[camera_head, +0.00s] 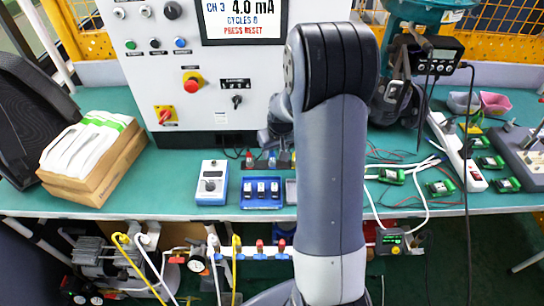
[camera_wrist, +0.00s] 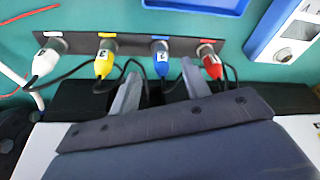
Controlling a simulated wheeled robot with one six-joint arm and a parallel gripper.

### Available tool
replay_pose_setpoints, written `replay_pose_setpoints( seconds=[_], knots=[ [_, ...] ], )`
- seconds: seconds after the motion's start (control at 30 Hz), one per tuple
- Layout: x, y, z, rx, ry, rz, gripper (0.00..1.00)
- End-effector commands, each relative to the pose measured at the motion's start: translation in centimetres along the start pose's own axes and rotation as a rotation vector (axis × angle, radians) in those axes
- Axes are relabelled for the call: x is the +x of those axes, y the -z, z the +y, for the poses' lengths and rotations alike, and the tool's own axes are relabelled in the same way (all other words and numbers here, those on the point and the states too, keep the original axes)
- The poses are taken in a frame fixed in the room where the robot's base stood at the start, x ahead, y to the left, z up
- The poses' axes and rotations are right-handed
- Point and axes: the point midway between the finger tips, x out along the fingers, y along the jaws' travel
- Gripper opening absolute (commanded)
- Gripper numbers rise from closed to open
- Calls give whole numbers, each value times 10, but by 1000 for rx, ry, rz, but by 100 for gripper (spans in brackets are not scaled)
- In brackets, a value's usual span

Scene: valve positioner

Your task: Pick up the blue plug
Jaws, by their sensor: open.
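The blue plug (camera_wrist: 161,62) sits in a dark socket strip (camera_wrist: 130,43), with its cable running back toward my gripper. My gripper (camera_wrist: 161,70) is open, its two grey fingers pointing at the strip. In the wrist view the blue plug shows between the fingertips; I cannot tell whether its depth matches theirs. Neither finger visibly grips it. In the head view the blue plug (camera_head: 272,161) stands small on the bench, partly crowded by my arm, and the gripper fingers are mostly hidden.
In the wrist view a red plug (camera_wrist: 211,65) is close beside the right finger and a yellow plug (camera_wrist: 104,62) is beyond the left one. A white plug (camera_wrist: 45,63) is farther left. A blue tray (camera_head: 262,204) and a blue-white meter (camera_head: 212,186) stand nearby.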

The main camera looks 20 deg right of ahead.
Motion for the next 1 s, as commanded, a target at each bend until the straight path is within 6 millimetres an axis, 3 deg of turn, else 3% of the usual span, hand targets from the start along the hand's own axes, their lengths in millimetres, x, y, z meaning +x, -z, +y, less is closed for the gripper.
replay_pose_setpoints(
  seconds=[0.3,0.67,1.0],
  knots=[
    [37,2,-1,0,1,-3,45],
    [45,2,-1,0,0,0,45],
    [44,2,-1,0,0,0,17]
  ],
)
